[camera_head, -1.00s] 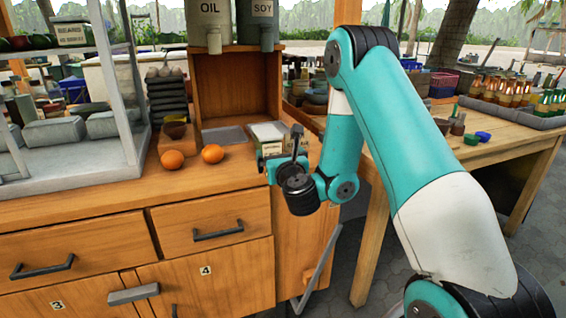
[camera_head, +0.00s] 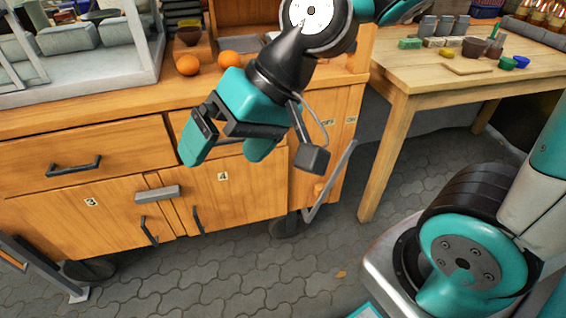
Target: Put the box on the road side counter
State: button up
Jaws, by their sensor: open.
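My gripper (camera_head: 224,152) is open, with teal fingers pointing down in front of the drawer and door fronts of the wooden counter (camera_head: 110,108). Nothing shows between its fingers. I cannot make out a clear box; part of the counter top is hidden behind my arm. A wooden table (camera_head: 440,75) stands to the right; which surface is the road side counter, I cannot tell.
Two oranges (camera_head: 187,65) sit on the counter by a glass case (camera_head: 70,70). The table holds small blocks (camera_head: 411,44), cups (camera_head: 476,46) and a board (camera_head: 468,67). Door handles (camera_head: 198,220) stick out below my gripper. The paved floor (camera_head: 260,265) in front is clear.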

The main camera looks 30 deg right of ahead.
jog(key=s+d+n+g+h, duration=0.2)
jog(key=s+d+n, duration=0.1)
jog(key=s+n, duration=0.2)
jog(key=shift+s+d+h, duration=0.4)
jog(key=shift+s, duration=0.55)
